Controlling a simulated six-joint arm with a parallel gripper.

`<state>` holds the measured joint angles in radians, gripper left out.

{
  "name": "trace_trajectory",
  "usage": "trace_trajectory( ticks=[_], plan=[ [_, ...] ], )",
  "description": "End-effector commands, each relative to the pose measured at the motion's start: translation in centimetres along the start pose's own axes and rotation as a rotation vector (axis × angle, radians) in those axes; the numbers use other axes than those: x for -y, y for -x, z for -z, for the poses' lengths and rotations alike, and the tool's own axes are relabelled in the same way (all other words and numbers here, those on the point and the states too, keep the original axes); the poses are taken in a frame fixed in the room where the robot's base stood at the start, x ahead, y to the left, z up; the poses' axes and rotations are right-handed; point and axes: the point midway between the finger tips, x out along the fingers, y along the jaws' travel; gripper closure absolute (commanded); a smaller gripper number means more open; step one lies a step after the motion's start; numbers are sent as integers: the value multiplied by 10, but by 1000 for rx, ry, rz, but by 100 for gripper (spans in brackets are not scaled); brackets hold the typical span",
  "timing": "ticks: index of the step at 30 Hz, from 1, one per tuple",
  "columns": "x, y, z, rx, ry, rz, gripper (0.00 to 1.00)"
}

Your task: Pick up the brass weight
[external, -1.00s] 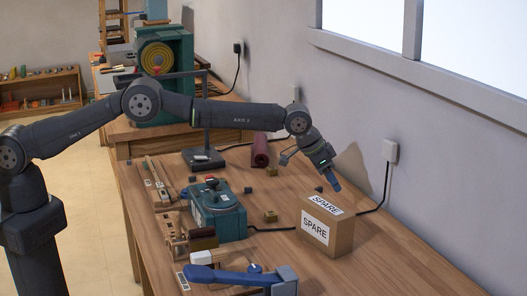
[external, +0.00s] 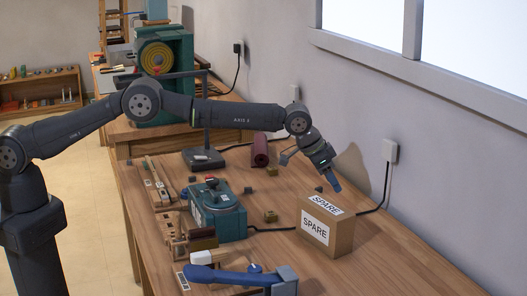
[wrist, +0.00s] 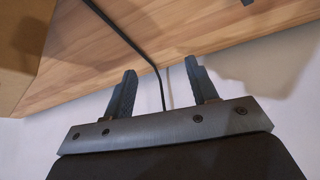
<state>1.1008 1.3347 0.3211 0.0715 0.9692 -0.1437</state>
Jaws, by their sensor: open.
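A small brass-coloured block (external: 270,216), which looks like the brass weight, sits on the wooden bench between the teal device and the SPARE box. Another small brownish block (external: 270,171) lies farther back, beside the dark red roll; I cannot tell its material. My gripper (external: 335,184) is above the bench near the wall, behind the SPARE box, to the right of both blocks and apart from them. In the wrist view my gripper (wrist: 160,65) has its two fingers spread with nothing between them. Neither block shows in the wrist view.
The cardboard SPARE box (external: 327,228) stands just in front of my gripper; its side fills the wrist view's left corner (wrist: 25,40). A black cable (external: 372,208) runs to the wall socket. The teal device (external: 217,210) and a lamp stand (external: 204,158) stand left. Small dark cubes lie around.

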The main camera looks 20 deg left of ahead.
Motion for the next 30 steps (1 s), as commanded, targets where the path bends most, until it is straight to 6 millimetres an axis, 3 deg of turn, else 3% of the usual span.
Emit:
trace_trajectory(
  ticks=[7,11,17,24,30],
  plan=[
    [0,2,0,2,1,0,47],
    [-5,18,-5,17,9,1,47],
    [-15,71,-31,76,40,9,47],
    [-22,140,-86,153,80,28,47],
    [-22,182,-131,201,105,43,47]
  ],
)
